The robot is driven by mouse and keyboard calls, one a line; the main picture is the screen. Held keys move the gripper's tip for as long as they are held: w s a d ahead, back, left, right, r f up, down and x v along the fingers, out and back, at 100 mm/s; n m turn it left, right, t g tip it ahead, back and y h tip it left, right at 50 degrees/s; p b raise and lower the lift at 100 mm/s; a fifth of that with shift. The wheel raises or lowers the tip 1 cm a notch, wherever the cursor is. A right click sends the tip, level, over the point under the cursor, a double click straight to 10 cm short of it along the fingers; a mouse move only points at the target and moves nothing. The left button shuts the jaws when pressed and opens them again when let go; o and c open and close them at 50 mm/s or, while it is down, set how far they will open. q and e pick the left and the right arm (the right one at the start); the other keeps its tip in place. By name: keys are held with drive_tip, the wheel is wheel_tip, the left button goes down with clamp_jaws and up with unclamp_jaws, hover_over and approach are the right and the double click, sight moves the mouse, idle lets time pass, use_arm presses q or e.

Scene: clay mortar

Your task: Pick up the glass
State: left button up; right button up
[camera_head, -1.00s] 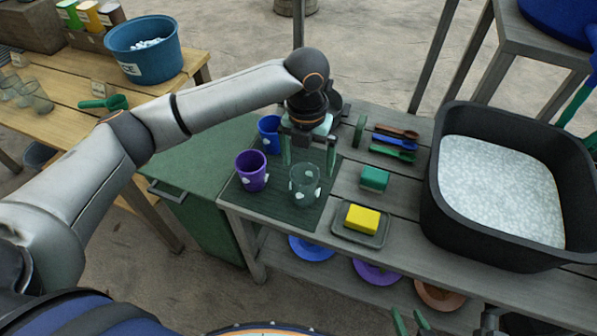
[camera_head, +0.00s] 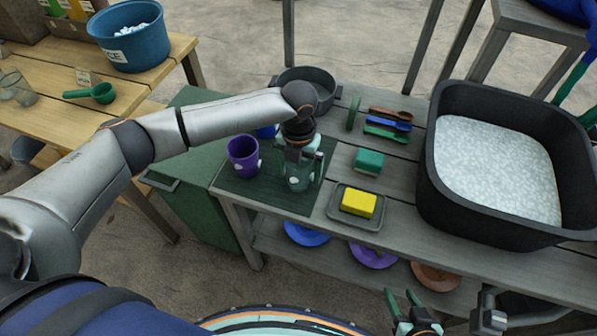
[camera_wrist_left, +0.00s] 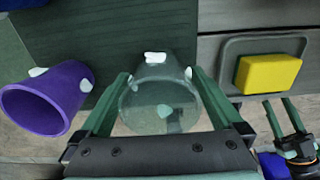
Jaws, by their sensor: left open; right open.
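The clear glass (camera_head: 297,184) with white spots stands on the dark green mat (camera_head: 258,186). My left gripper (camera_head: 300,166) is down over it from above. In the left wrist view, the glass (camera_wrist_left: 158,100) lies between the two open green fingers (camera_wrist_left: 160,76), one on each side; I cannot tell whether they touch it. Fingers and wrist hide part of the glass in the head view. My right gripper (camera_head: 403,298) is open and empty at the bottom, in front of the table.
A purple cup (camera_head: 242,154) stands close left of the glass, and a blue cup (camera_head: 266,131) is mostly hidden behind my arm. A yellow sponge (camera_head: 358,201) on a grey tray (camera_head: 338,212) lies to the right. A black tub (camera_head: 437,203) stands further right.

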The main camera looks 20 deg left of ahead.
use_arm(q)
drive_tip(key=shift+f, duration=0.6)
drive_tip(key=c, duration=1.3)
drive_tip(key=shift+c, duration=0.5)
drive_tip(key=shift+r, duration=0.15)
